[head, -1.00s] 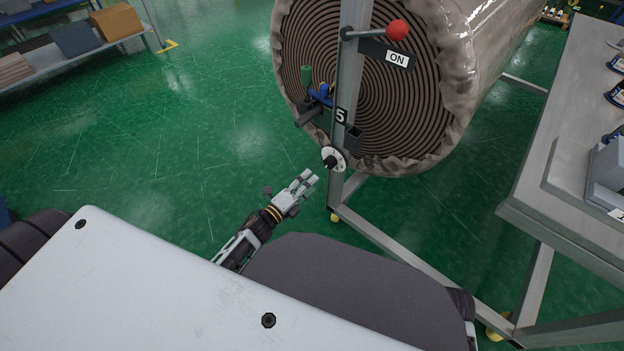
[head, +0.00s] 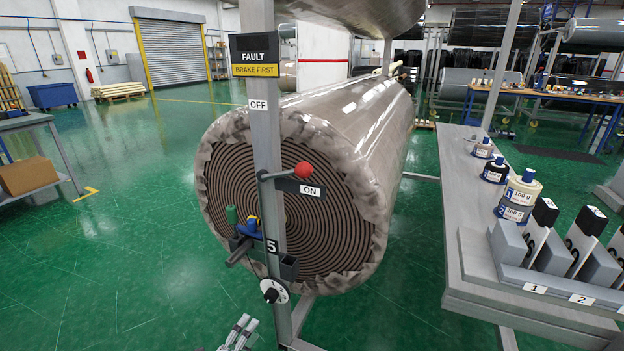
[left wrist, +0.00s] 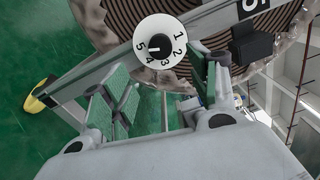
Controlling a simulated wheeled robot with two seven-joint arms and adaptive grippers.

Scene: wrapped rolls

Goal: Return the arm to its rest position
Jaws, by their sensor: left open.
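My left gripper (head: 238,332) shows at the bottom edge of the head view, below and left of the white dial (head: 274,291) on the stand's post (head: 267,150). In the left wrist view my left gripper (left wrist: 160,92) has its green-padded fingers apart, with nothing between them. The dial (left wrist: 172,40), numbered 1 to 5 with a black knob, is just beyond the fingertips and apart from them in the head view. The rest of my left arm is out of the head view. My right gripper is not in view.
A red-ball lever (head: 303,170) sits by the ON label. A FAULT / BRAKE FIRST sign (head: 254,56) is above. A grey bench (head: 470,260) with bottles and holders is at right. Green floor is open at left.

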